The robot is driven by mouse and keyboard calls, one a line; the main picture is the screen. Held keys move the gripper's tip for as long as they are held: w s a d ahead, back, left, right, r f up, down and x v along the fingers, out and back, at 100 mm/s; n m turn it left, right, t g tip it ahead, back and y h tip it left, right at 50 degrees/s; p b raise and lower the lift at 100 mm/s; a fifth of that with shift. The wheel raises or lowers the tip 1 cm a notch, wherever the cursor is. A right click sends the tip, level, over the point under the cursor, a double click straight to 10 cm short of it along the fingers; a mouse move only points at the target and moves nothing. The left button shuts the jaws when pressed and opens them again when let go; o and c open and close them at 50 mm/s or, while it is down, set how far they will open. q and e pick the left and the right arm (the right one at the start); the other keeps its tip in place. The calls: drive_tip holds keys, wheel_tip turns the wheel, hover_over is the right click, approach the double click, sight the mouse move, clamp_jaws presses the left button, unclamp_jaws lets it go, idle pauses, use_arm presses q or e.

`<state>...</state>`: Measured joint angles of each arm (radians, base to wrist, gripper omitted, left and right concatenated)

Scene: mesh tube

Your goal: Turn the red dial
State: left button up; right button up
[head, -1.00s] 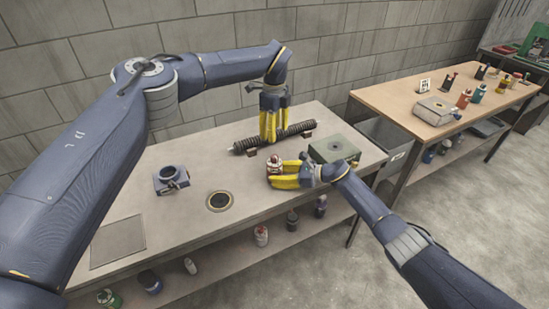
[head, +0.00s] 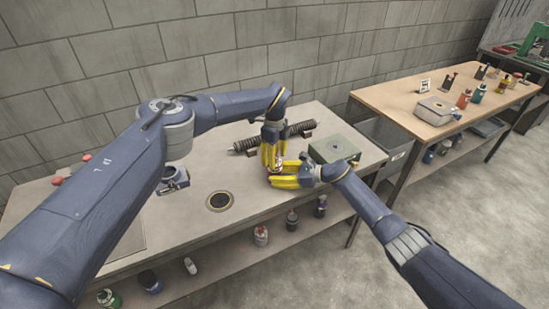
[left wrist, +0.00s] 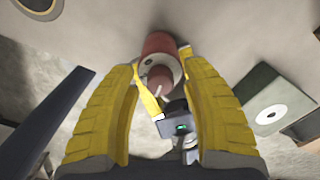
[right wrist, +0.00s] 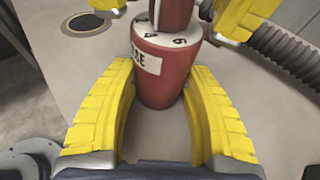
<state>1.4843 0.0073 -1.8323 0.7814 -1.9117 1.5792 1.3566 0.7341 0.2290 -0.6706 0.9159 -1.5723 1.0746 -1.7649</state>
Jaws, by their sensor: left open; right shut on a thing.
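The red dial (right wrist: 172,14) is a red knob on a white numbered top, above a red body (right wrist: 160,85) with a partly hidden label. In the left wrist view the dial (left wrist: 160,78) shows a white pointer line. My right gripper (head: 272,181) is shut on the red body, its yellow fingers on either side in the right wrist view. My left gripper (head: 268,164) is open above, pointing down, its fingers (left wrist: 160,68) spread on either side of the knob. Fingers hide most of the dial in the head view.
A dark ribbed tube (head: 244,144) lies on blocks behind the grippers. A grey-green box (head: 334,149) stands right of them. A round dark-centred ring (head: 220,201) is set in the bench at left. A blue clamp-like fixture (head: 173,180) stands farther left, partly behind my left arm.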

use_arm(q)
drive_tip(key=shift+o, duration=0.3)
drive_tip(key=shift+f, duration=0.1)
clamp_jaws()
